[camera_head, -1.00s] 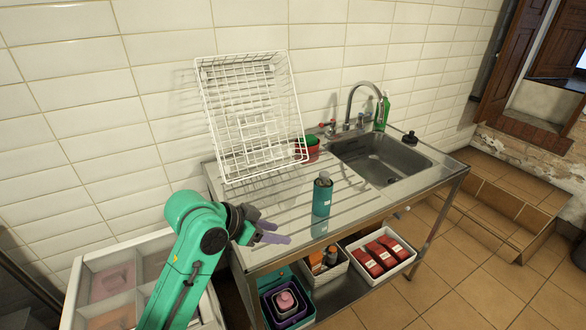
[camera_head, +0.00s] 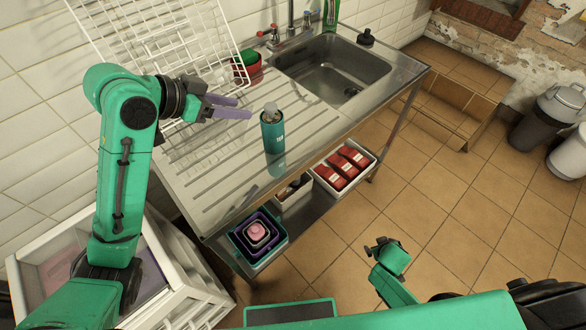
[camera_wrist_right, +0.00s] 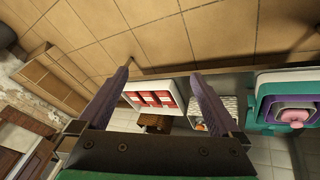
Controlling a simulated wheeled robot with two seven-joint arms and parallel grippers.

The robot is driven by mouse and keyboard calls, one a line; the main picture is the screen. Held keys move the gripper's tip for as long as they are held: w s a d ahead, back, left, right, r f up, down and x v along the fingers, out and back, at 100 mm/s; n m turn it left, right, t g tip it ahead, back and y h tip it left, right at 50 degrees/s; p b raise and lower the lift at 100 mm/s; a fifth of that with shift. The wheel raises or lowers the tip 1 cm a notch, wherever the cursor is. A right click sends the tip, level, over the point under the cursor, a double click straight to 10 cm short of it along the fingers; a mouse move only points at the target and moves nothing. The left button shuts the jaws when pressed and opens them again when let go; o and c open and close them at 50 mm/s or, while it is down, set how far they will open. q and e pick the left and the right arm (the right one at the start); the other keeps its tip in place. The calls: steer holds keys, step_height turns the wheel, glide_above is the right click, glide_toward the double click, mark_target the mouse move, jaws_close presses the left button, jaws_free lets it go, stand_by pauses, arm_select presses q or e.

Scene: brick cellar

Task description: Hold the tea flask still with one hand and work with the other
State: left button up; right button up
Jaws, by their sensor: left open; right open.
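The tea flask (camera_head: 273,136), teal with a grey lid and a small white label, stands upright on the ribbed steel drainboard (camera_head: 215,165) near its front edge. My left gripper (camera_head: 243,107) is open and empty, its purple fingers pointing right, just left of the flask's top in the head view and apart from it. My right gripper (camera_wrist_right: 160,76) is open and empty in the right wrist view, over the floor and low shelf. The flask does not show in that view.
A white wire rack (camera_head: 150,45) leans on the wall behind my left arm. A red pot (camera_head: 248,68) and the sink (camera_head: 335,75) lie beyond the flask. Below are a white bin of red packs (camera_head: 345,165) and nested boxes (camera_head: 258,240).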

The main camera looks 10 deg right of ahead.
steer(key=w+d+r+m+t+h, duration=0.15)
steer(key=w+r+t, duration=0.45)
steer(key=w+r, duration=1.25)
steer(key=w+a+r+t, duration=0.2)
steer(key=w+r+t, duration=0.1)
steer(key=r, duration=0.5)
steer(key=w+a+r+t, duration=0.2)
steer(key=w+r, duration=0.2)
steer(key=r, duration=0.5)
steer(key=n+t+y, duration=0.1)
steer(key=n+y, duration=0.2)
steer(key=y, duration=0.6)
glide_toward(277, 139)
steer(key=x, duration=1.3)
steer(key=shift+w+f, duration=0.1)
steer(key=c, duration=1.5)
arm_select(q)
steer(key=shift+s+r, duration=0.15)
steer(key=shift+s, duration=0.1)
